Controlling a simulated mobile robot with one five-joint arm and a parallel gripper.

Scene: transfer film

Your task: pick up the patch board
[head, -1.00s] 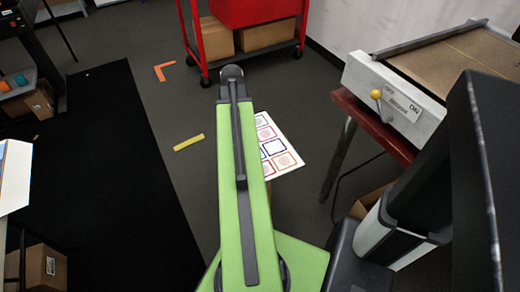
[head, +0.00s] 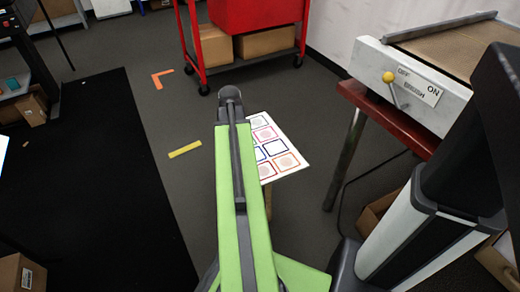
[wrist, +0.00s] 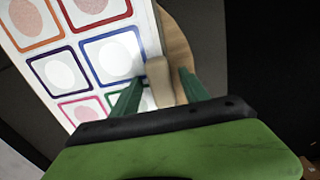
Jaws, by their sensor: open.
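The patch board, a white sheet-like panel with rows of coloured square outlines around pale discs, lies in the head view (head: 286,163), partly hidden behind my green arm. In the wrist view the patch board (wrist: 84,27) fills the upper left. A beige block (wrist: 158,72) sits at its right edge; I cannot tell whether it is fixed to the board. My gripper (wrist: 158,92) is open, its two green fingers on either side of the beige block, with a gap between. Whether the fingers touch it is unclear. The head view hides my fingers.
A round wooden surface (wrist: 174,42) shows beside the board. A red cart (head: 197,50) stands behind, and a red-topped table (head: 395,122) with a machine stands at right. A black mat (head: 90,160) and yellow strip (head: 185,149) lie on the floor at left.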

